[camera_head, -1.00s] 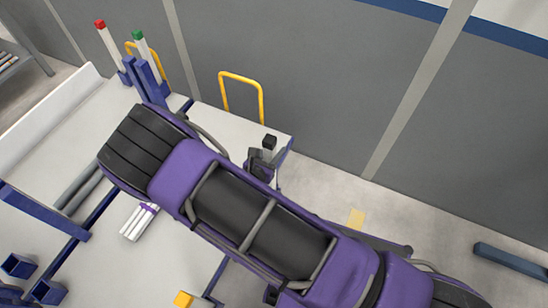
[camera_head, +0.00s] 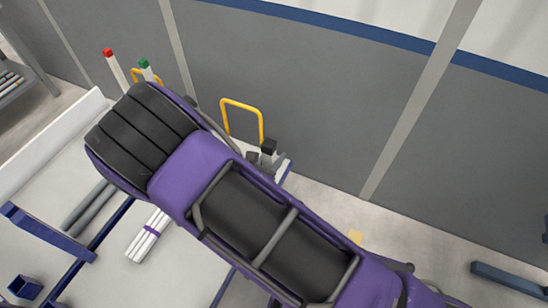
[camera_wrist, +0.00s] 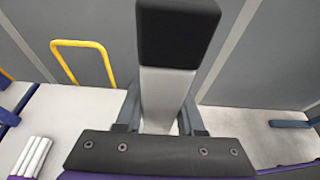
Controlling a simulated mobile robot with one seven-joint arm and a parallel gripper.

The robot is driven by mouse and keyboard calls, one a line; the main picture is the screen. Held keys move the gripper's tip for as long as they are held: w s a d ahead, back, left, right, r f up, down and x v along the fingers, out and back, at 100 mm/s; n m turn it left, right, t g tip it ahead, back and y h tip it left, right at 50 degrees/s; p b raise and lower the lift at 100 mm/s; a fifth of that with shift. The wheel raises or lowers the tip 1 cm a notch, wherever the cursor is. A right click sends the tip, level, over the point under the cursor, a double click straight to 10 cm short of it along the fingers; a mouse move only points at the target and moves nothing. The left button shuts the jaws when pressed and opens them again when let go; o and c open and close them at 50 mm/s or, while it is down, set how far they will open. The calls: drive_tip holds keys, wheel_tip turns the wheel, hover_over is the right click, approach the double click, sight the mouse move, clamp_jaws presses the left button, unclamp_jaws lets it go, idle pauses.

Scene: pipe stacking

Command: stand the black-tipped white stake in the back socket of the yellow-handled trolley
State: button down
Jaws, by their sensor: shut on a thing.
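The white stake (camera_wrist: 168,98) with its black tip (camera_wrist: 178,32) stands roughly upright between the fingers of my gripper (camera_wrist: 160,118), which is shut on it. In the head view only the black tip (camera_head: 268,147) and a little of the stake show past my arm. The trolley's yellow handle (camera_head: 241,103) is behind and left of the stake; it also shows in the wrist view (camera_wrist: 80,44). The stake's lower end and the back socket are hidden, so I cannot tell whether they meet.
A red-tipped stake (camera_head: 115,68) and a green-tipped stake (camera_head: 146,70) stand at the back left, their lower parts covered by my arm. A bundle of white pipes (camera_head: 148,236) and grey pipes (camera_head: 88,205) lie on the left. A grey wall (camera_head: 310,90) runs behind.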

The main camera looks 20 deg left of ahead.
sight(274, 148)
drive_tip(key=shift+r+p, duration=0.65)
drive_tip(key=shift+r, duration=1.4)
